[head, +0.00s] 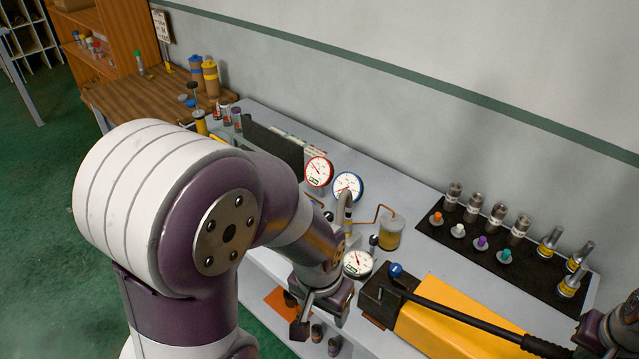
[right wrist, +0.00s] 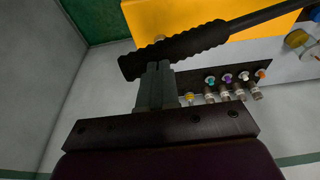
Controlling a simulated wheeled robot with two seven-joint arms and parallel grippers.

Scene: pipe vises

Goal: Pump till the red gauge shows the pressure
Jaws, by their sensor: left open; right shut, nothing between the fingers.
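The red-rimmed gauge (head: 319,172) stands on the bench, with a white face; its needle is too small to read exactly. The yellow pump (head: 440,318) sits at the front right with a long black lever (head: 460,317) lying low along it. The lever's ribbed grip (right wrist: 180,48) shows in the right wrist view. My right gripper (right wrist: 155,72) is shut and empty, its fingertips close against the grip; I cannot tell if they touch. In the head view only its wrist shows at the right edge. My left gripper (head: 297,314) is open and empty at the bench's front edge.
A black mat (head: 468,245) with several metal fittings and coloured caps lies behind. My left arm covers much of the bench's left part.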

